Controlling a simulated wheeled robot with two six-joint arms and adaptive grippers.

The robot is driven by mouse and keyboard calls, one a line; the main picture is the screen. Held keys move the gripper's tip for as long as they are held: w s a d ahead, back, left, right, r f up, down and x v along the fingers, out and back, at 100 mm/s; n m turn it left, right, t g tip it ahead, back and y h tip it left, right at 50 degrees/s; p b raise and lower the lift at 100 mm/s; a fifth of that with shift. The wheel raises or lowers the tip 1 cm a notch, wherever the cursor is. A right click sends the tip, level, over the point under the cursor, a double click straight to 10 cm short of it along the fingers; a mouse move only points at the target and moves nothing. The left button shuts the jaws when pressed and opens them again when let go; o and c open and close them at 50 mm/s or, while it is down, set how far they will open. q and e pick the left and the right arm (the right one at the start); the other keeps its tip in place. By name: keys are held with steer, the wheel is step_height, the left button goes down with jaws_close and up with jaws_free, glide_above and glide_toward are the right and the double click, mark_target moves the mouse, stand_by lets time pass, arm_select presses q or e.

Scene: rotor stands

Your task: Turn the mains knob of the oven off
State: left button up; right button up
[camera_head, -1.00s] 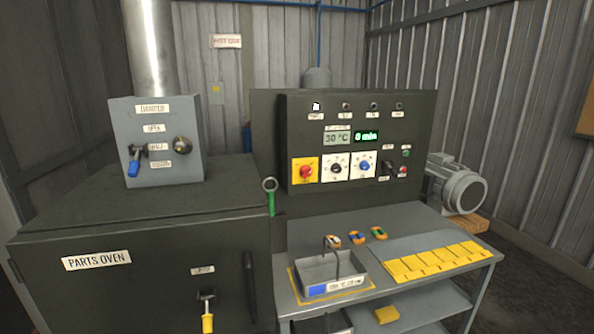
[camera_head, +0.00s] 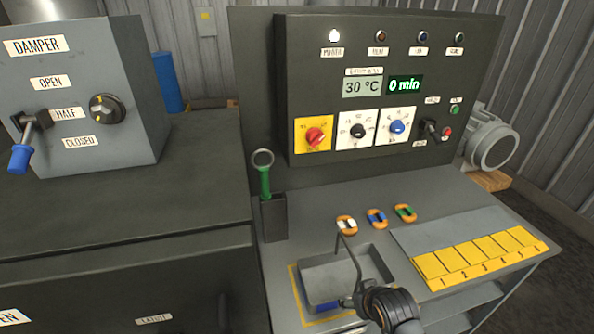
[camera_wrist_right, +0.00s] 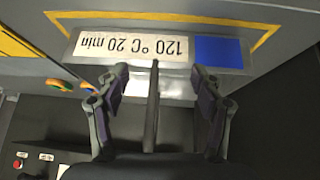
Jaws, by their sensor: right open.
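The mains knob (camera_head: 315,137) is red on a yellow plate (camera_head: 299,135), at the lower left of the dark control panel (camera_head: 290,80). Its pointer is tilted; the small marks around it are too small to read. My right gripper (camera_head: 362,298) shows at the bottom of the head view, low by the grey tray and well below the knob. In the right wrist view its two fingers (camera_wrist_right: 158,95) are apart, with the thin dark hook-shaped handle (camera_wrist_right: 152,110) of the tray between them. My left gripper is not in view.
The grey tray (camera_head: 375,262) stands on the bench in a yellow outline, labelled 120 °C 20 min (camera_wrist_right: 130,46). Black (camera_head: 357,131) and blue (camera_head: 397,127) knobs and a lever switch (camera_head: 431,128) sit right of the mains knob. A green-handled tool (camera_head: 264,180) stands upright in a holder.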

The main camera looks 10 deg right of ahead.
steer(key=w+r+t, duration=0.2)
steer(key=w+r, duration=0.2)
steer(key=w, duration=0.4)
steer(key=m+t+y, duration=0.1)
steer(key=t, duration=0.8)
glide_toward(319, 140)
steer(key=w+p, duration=0.1)
steer(key=w, duration=0.2)
steer(key=w+p, duration=0.1)
steer(key=w, duration=0.2)
steer(key=w+p, duration=0.1)
steer(key=w, duration=0.2)
steer(key=shift+w+a, duration=0.2)
steer(key=shift+a, duration=0.05)
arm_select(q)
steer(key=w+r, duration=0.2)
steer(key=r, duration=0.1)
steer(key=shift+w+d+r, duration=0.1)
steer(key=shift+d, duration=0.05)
arm_select(e)
steer(key=shift+w, duration=0.45)
steer(key=shift+f, duration=0.1)
steer(key=c, duration=1.2)
steer(key=shift+o, duration=0.2)
